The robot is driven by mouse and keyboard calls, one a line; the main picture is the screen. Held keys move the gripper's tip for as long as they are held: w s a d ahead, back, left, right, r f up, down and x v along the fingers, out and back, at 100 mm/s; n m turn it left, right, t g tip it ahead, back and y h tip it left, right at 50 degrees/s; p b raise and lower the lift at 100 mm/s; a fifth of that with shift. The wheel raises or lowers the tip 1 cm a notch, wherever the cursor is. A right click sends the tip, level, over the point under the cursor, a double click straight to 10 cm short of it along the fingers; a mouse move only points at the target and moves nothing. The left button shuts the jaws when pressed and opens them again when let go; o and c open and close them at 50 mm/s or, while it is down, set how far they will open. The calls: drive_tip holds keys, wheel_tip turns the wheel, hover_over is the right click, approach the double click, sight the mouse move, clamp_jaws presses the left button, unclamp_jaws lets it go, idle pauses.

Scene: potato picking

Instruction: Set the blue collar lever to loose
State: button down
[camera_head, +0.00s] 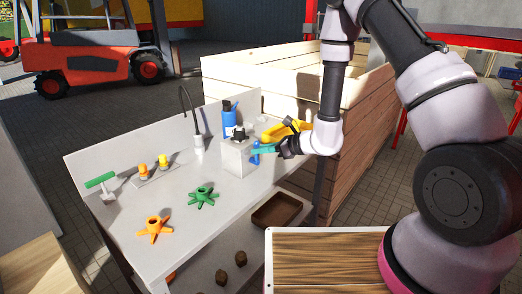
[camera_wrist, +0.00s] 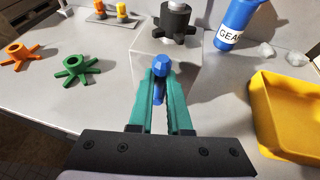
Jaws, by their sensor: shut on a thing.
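The blue lever (camera_wrist: 160,66) sticks out from the front of a light grey box (camera_wrist: 190,62), and it also shows in the head view (camera_head: 256,159). A black collar-like part (camera_wrist: 175,22) stands on top of the box. My gripper (camera_wrist: 160,80) has teal fingers on both sides of the lever and is shut on it. The lever's faceted blue end shows between the fingertips, and part of its shaft shows lower between them. In the head view my gripper (camera_head: 262,149) reaches the box from the right. The lever's root is hidden from the wrist camera.
A blue bottle (camera_head: 229,119) stands behind the box, and a yellow tray (camera_wrist: 262,110) is close on the right. Green (camera_head: 202,196) and orange (camera_head: 155,229) star-shaped knobs lie on the bench at left. A wooden crate (camera_head: 345,150) stands beyond the bench's right end.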

drive_tip(key=shift+w+r, duration=0.2)
drive_tip(key=c, duration=0.9)
unclamp_jaws()
drive_tip(key=shift+s, duration=0.1)
drive_tip(key=shift+o, duration=0.2)
drive_tip(key=shift+f, duration=0.1)
drive_tip(key=shift+s, duration=0.1)
drive_tip(key=v, duration=1)
drive_tip(key=shift+s+d, duration=0.2)
drive_tip(key=shift+d, duration=0.1)
